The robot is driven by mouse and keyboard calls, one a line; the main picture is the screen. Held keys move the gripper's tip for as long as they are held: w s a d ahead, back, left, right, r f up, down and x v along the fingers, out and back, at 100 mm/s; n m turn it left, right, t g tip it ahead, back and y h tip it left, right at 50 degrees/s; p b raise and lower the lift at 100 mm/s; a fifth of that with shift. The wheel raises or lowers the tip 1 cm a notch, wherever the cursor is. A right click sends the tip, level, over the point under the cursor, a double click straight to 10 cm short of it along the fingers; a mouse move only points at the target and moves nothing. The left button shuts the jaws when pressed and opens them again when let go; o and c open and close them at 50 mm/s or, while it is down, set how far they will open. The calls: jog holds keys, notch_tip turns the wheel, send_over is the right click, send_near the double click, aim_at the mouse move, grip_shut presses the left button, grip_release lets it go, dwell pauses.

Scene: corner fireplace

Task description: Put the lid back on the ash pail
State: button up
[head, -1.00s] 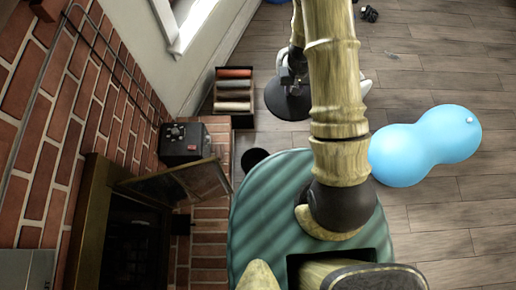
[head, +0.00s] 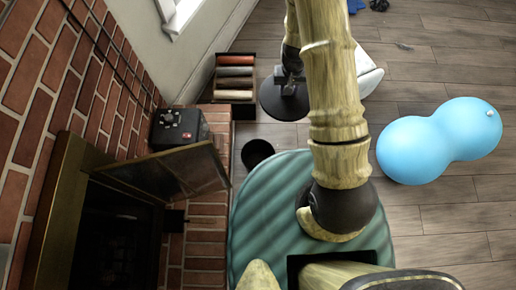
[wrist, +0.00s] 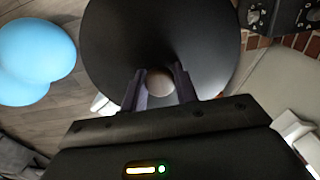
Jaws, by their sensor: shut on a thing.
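The lid (head: 275,103) is a black round disc in the head view, held in the air beyond the pail. In the wrist view the lid (wrist: 205,40) fills the upper middle, with a round brownish knob (wrist: 159,82) at its centre. My gripper (head: 291,78) is shut on this knob; its two fingers flank it in the wrist view. The ash pail (head: 258,150) is a small dark open-topped cylinder beside the brick hearth, nearer to my body than the lid. I cannot make out the pail in the wrist view.
The brick hearth (head: 207,237) and open fireplace door (head: 190,172) lie left of the pail. A black box (head: 180,128) stands on the hearth. A rack of rolls (head: 235,82) stands behind the pail. A blue peanut-shaped ball (head: 440,140) lies right on the wood floor.

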jog(key=a+f+b, duration=0.3)
jog(key=f+b, duration=1.4)
jog(key=s+a+f+b, duration=0.1)
jog(key=a+f+b, duration=0.3)
jog(key=f+b, duration=1.3)
jog(key=s+a+f+m+b, duration=0.1)
jog(key=a+f+b, duration=0.2)
jog(key=f+b, duration=1.5)
jog(key=shift+a+b, duration=0.4)
jog(key=shift+b, duration=0.05)
notch_tip(320, 180, down, 6)
jog(key=b, duration=0.5)
jog(key=shift+f, duration=0.2)
jog(key=shift+p, duration=0.45)
jog(key=shift+f+p, duration=0.15)
jog(key=shift+p, duration=0.5)
